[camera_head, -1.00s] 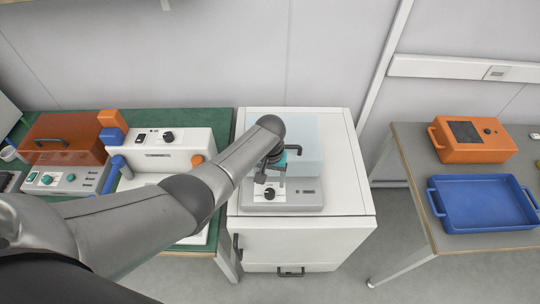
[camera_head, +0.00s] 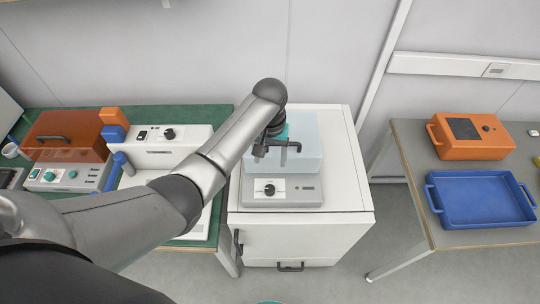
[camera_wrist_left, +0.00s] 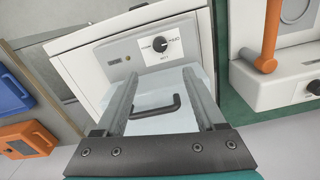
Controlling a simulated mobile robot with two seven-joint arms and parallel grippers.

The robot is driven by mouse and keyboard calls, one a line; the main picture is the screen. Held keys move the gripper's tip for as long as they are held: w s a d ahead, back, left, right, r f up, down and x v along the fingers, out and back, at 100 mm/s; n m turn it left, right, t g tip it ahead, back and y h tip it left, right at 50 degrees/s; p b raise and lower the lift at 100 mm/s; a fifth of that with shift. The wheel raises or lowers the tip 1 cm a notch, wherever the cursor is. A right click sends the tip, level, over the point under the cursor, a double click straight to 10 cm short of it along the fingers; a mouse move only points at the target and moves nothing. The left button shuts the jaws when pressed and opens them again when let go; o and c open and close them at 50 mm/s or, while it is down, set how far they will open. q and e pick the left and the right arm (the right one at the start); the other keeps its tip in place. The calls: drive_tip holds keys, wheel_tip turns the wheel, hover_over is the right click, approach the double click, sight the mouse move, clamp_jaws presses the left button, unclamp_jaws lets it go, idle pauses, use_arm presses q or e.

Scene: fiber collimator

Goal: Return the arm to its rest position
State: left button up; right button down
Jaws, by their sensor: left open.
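My left arm comes in from the left in the head view and reaches over the white cabinet. My left gripper (camera_head: 276,152) hangs above the device with the pale blue translucent lid (camera_head: 307,135). In the left wrist view the two fingers of the left gripper (camera_wrist_left: 162,92) are wide apart with nothing between them. Behind them show the lid (camera_wrist_left: 190,82) and its dark handle (camera_wrist_left: 157,105), apart from the fingers as far as I can tell. The device's grey front panel with a black knob (camera_head: 269,189) is uncovered. My right gripper is not in view.
The white cabinet (camera_head: 300,225) carries the device. On the green bench at left stand a white machine (camera_head: 165,148) with an orange and a blue block, and an orange-lidded box (camera_head: 66,137). A blue tray (camera_head: 482,203) and an orange case (camera_head: 470,138) lie on the right table.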

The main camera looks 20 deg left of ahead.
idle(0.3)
use_arm(q)
drive_tip(key=s+f+m+t, duration=0.2)
drive_tip(key=s, duration=1)
drive_tip(key=s+a+r+m+t, duration=0.1)
drive_tip(key=s+a+r, duration=0.1)
drive_tip(key=s+r, duration=0.3)
drive_tip(key=s+a+r+t, duration=0.1)
drive_tip(key=s+a+r, duration=0.1)
drive_tip(key=s, duration=0.5)
wheel_tip(320, 180, down, 32)
drive_tip(key=g+b, duration=0.2)
drive_tip(key=b, duration=1)
drive_tip(key=s+f+b, duration=0.4)
drive_tip(key=s+f, duration=0.1)
drive_tip(key=f, duration=0.4)
drive_tip(key=s+a+f+b, duration=0.1)
drive_tip(key=s+f+b, duration=0.2)
drive_tip(key=s+f, duration=0.3)
drive_tip(key=s+a+f+g+b, duration=0.1)
drive_tip(key=s+f+b, duration=0.3)
drive_tip(key=f, duration=0.8)
drive_tip(key=shift+s+f+m+b, duration=0.2)
drive_tip(key=shift+s+m+b, duration=0.1)
drive_tip(key=shift+s, duration=0.55)
